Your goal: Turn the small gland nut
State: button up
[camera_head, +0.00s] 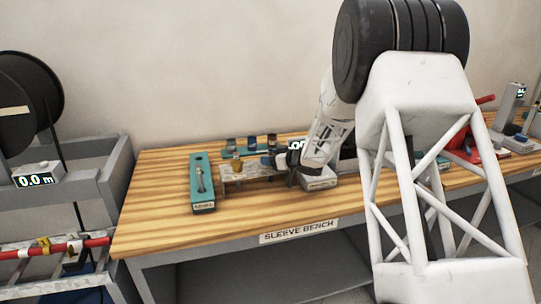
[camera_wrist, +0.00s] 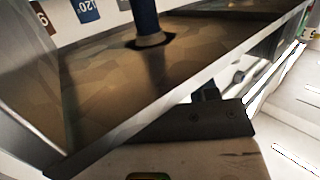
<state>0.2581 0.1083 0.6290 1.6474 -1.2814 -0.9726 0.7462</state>
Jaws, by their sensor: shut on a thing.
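A pale metal stand (camera_head: 232,187) sits on the wooden bench, with a brass-coloured fitting (camera_head: 237,165) upright at its left end. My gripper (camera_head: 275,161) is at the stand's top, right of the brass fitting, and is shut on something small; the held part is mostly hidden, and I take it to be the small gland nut. In the wrist view a dark gripper finger (camera_wrist: 200,122) lies beside the edge of a brownish reflective plate (camera_wrist: 110,85). A dark blue post with a pale collar (camera_wrist: 150,38) stands through that plate.
Several dark jars (camera_head: 250,143) line the back. A white box (camera_head: 319,180) is close under my arm. The bench's left end is clear. Red items (camera_head: 470,150) lie at the right.

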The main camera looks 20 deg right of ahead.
jog(key=shift+a+n+g+y, duration=0.1)
jog(key=shift+n+g+y, duration=0.8)
jog(key=shift+n, duration=0.1)
jog(key=o, duration=1.3)
jog(key=shift+s+d, duration=0.1)
jog(key=shift+d, duration=0.1)
